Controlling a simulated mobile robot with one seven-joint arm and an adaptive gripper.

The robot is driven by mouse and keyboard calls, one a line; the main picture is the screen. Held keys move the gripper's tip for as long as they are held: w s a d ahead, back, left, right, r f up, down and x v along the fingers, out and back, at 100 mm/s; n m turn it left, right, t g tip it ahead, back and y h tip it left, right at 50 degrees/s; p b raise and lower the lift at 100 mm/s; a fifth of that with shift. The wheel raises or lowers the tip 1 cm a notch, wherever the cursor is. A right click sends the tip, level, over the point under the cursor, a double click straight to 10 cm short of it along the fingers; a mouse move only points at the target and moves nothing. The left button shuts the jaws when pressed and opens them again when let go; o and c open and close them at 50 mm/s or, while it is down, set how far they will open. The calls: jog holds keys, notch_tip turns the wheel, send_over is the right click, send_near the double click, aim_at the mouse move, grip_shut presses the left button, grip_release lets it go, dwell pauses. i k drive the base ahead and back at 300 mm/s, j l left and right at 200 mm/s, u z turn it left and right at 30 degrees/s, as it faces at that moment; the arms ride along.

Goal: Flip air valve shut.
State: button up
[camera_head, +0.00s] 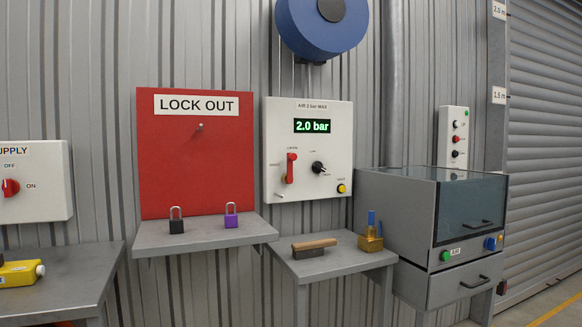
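The air panel (330,180) is a white box on the corrugated wall, headed "AIR 2 bar MAX". Its green display (312,126) reads 2.0 bar. The air valve's red lever (291,166) is on the panel's left side and stands upright, its upper end below a small label. Another small label lies to its left; both are too small to read surely. A black knob (318,168) is right of the lever, and a yellow button (341,188) is at the lower right. My gripper is not in view.
A red LOCK OUT board (190,180) with a shelf (203,237) holding a black padlock (176,225) and purple padlock (231,219) is left of the panel. Below the panel, a grey table (325,266) holds a wooden-handled brush (313,247) and brass piece (370,243). A grey cabinet (405,220) stands right.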

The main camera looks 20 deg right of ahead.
aim_at(291, 158)
jog(key=i+l+z, duration=0.25)
jog(key=i+l, duration=0.5)
jog(key=l, duration=0.35)
jog(key=i+l+z, duration=0.3)
jog(key=i+l, duration=0.55)
jog(key=l, duration=0.15)
